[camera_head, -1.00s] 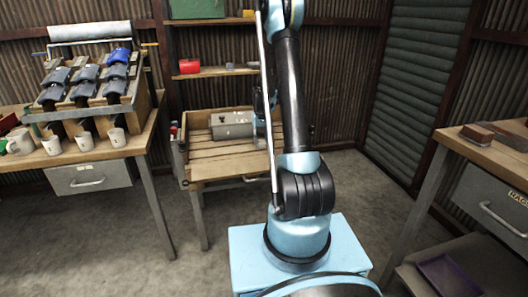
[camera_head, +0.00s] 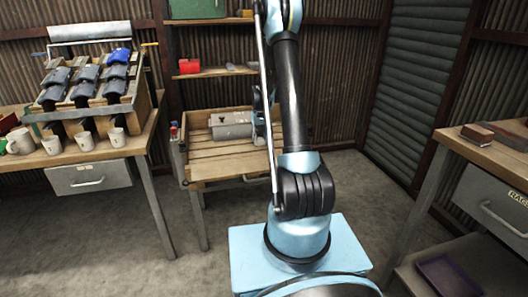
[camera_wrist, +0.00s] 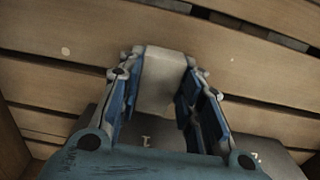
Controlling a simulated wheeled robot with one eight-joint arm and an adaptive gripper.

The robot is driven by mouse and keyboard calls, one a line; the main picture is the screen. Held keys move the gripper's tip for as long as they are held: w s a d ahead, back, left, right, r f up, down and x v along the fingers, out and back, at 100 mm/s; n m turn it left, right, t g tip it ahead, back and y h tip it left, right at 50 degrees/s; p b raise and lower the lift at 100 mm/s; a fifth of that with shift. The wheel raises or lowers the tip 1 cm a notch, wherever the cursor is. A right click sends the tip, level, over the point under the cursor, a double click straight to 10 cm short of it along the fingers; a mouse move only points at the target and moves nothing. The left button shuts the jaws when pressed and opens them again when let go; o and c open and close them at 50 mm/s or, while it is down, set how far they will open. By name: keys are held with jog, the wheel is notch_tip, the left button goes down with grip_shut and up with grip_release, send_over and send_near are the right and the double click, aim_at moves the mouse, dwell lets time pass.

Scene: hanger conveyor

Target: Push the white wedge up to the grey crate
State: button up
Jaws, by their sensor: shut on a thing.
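In the wrist view, my gripper (camera_wrist: 160,95) is closed around a pale whitish block, the white wedge (camera_wrist: 162,75), with a finger on each side. The wedge is above or on the wooden slats; contact with them is unclear. A dark grey surface with letters, apparently the grey crate (camera_wrist: 262,150), shows below and behind the fingers. The head view shows the grey crate (camera_head: 230,132) on the slatted cart top, left of my arm. My gripper is mostly hidden behind my arm there, and the wedge cannot be made out. The gap between wedge and crate cannot be judged.
The slatted wooden cart (camera_head: 215,170) has clear boards in front of the crate. A bench with mugs (camera_head: 85,141) and a hanger rack (camera_head: 75,115) stands left. A workbench (camera_head: 495,155) stands right. Shelves (camera_head: 215,73) hang behind the cart.

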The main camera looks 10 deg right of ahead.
jog(key=shift+w, duration=0.45)
jog(key=o, duration=1)
jog(key=shift+c, duration=0.2)
notch_tip(320, 180, up, 12)
